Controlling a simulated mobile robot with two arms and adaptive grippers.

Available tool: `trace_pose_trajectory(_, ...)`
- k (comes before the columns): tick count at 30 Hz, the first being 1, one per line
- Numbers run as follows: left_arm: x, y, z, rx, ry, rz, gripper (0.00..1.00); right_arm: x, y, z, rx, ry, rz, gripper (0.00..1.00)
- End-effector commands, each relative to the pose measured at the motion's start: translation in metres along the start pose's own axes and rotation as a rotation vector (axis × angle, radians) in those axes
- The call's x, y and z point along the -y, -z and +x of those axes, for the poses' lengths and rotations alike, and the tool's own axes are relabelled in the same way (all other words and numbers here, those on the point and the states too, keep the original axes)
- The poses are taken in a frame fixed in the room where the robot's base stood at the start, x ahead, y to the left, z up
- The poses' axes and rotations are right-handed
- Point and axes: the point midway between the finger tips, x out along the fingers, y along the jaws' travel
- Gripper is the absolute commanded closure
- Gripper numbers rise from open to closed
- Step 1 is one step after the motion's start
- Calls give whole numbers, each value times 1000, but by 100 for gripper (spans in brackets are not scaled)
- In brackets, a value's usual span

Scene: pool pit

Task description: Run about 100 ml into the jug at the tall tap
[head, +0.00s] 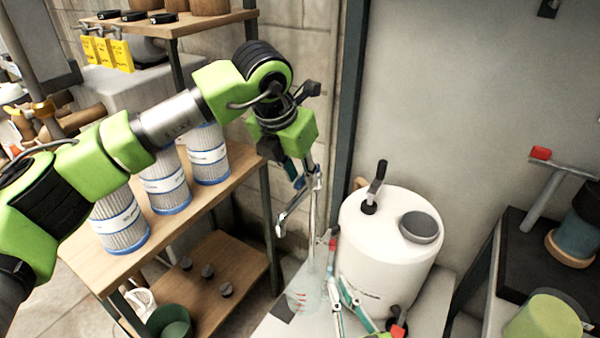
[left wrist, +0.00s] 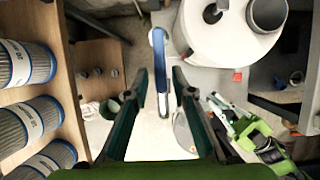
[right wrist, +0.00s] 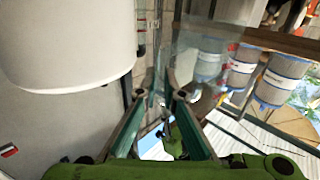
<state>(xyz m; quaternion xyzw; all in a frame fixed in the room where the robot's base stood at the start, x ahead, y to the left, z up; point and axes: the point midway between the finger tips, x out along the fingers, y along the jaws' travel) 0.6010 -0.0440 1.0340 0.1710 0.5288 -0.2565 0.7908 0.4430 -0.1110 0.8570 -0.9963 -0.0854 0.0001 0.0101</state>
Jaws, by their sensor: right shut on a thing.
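The tall tap (head: 313,232) is a slim chrome column with a hooked spout in the head view. Its top also shows in the left wrist view (left wrist: 162,95), with a blue-looking part. My left gripper (head: 301,174) is at the tap's top, its fingers open on either side of it in the left wrist view (left wrist: 160,75); I cannot tell whether they touch it. The clear jug (head: 302,297) with red marks stands low by the tap's foot. My right gripper (head: 338,283) is shut on the jug, which appears see-through beyond the fingertips in the right wrist view (right wrist: 185,62). Water is hard to tell.
A white tank (head: 385,265) with a grey cap and black handle stands close right of the tap. A wooden shelf (head: 190,222) with several pleated filters is at left, a green pot (head: 172,327) below. A dark bench (head: 540,255) with pots is at right.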

Motion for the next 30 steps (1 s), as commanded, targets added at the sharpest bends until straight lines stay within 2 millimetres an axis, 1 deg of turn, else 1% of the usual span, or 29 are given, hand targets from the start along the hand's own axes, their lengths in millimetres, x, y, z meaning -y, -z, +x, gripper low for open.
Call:
trace_pose_trajectory(1, 0, 0, 0, 0, 0, 0, 93, 0, 0, 0, -1, 0, 0, 100)
trace_pose_trajectory(2, 0, 0, 0, 0, 0, 0, 100, 0, 0, 0, -1, 0, 0, 100)
trace_pose_trajectory(11, 1, 0, -1, 0, -4, -7, 100, 0, 1, 0, -1, 0, 0, 100)
trace_pose_trajectory(17, 5, -1, -1, -1, -28, -59, 100, 0, 1, 0, -1, 0, 0, 100)
trace_pose_trajectory(23, 15, -2, -1, 0, -78, -180, 100, 0, 1, 0, -1, 0, 0, 100)
trace_pose_trajectory(30, 28, -7, 1, 1, -163, -385, 100, 0, 1, 0, -1, 0, 0, 100)
